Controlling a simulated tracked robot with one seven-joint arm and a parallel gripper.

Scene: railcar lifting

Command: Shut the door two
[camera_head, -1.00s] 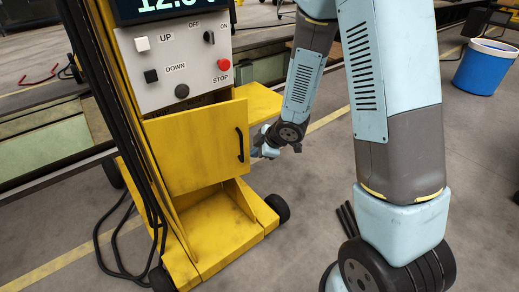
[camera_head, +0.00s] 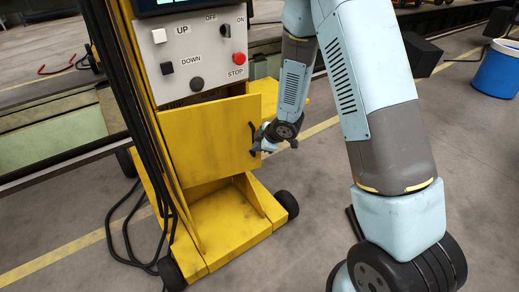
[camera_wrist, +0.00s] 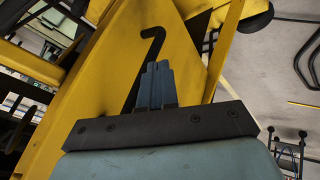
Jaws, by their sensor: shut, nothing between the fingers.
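The yellow door (camera_head: 205,142) is on the front of the yellow lifting column, below the button panel. It stands ajar, its right edge swung out from the cabinet. Its black bar handle (camera_head: 252,135) is near that right edge. My gripper (camera_head: 259,148) is at the door's right edge, close beside the handle; I cannot tell whether it touches. In the wrist view my gripper (camera_wrist: 156,82) has its fingers together, with nothing between them. The dark handle (camera_wrist: 152,46) shows just beyond the fingertips there, against the yellow panel, partly hidden by the fingers.
The grey button panel (camera_head: 196,55) sits above the door. The column's yellow wheeled base (camera_head: 228,225) juts out below. Black cables (camera_head: 128,130) hang at its left. A blue bucket (camera_head: 497,70) stands far right.

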